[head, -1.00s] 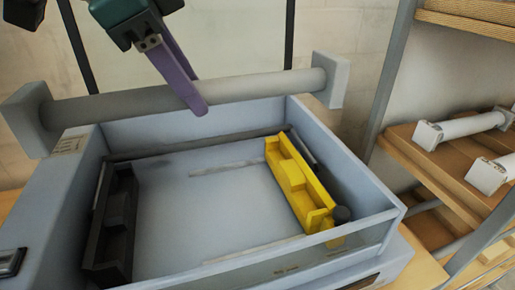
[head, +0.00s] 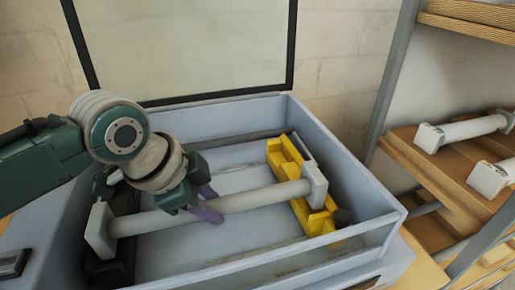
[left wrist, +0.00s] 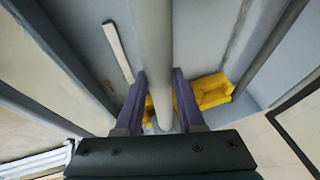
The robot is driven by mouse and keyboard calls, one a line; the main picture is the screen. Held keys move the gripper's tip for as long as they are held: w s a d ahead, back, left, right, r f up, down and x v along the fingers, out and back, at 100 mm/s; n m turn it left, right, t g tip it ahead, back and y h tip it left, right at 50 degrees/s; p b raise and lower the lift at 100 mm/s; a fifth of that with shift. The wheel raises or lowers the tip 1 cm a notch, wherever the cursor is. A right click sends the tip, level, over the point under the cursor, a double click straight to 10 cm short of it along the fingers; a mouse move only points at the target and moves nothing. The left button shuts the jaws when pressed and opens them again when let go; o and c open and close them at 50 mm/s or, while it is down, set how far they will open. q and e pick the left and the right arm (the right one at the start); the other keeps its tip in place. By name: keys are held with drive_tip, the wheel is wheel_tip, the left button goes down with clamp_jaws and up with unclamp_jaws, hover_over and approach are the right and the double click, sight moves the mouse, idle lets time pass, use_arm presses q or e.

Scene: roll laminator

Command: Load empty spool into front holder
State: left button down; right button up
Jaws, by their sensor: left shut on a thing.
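The empty spool is a grey tube with square white end blocks (head: 250,197). It lies across the inside of the open laminator box (head: 380,222), between a black holder (head: 122,200) on the left and a yellow holder (head: 318,222) on the right. Its right end block is over the yellow holder; whether it rests in it I cannot tell. My left gripper (head: 205,208) is shut on the tube near its left part. In the left wrist view the purple fingers (left wrist: 160,110) stand on both sides of the tube (left wrist: 152,40). My right gripper is not in view.
A dark-framed clear lid (head: 180,45) stands raised behind the box. A wooden shelf rack (head: 425,165) at the right holds more spools (head: 465,130). A grey bar (head: 245,138) runs along the box's back inner side.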

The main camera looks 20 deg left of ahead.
use_arm(q)
drive_tip(key=shift+f, duration=0.4)
drive_tip(key=shift+f+b, duration=0.4)
drive_tip(key=shift+f, duration=0.15)
drive_tip(key=c, duration=0.5)
unclamp_jaws()
